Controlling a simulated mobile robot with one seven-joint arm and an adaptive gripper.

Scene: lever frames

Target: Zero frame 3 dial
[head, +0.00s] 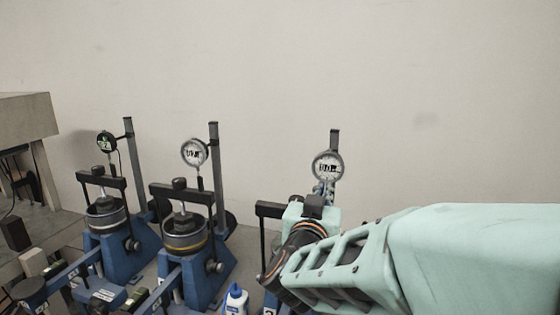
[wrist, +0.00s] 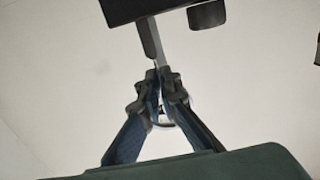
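The rightmost lever frame carries a round white dial (head: 328,167) in a grey rim, fixed to a dark upright post (head: 334,140). A digital readout shows on its face, too small to read surely. My gripper (head: 324,188) is just below this dial, and my arm hides most of that frame's body. In the wrist view my gripper's fingers (wrist: 166,76) come together at their tips, with no object clearly held. A grey bar (wrist: 151,40) and a dark block (wrist: 150,10) lie just beyond the tips. I cannot tell whether the tips touch the bar or the dial.
Two more blue lever frames stand to the left, one with a round white dial (head: 194,152), one with a dark dial (head: 106,142). A plain wall (head: 430,100) is behind.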

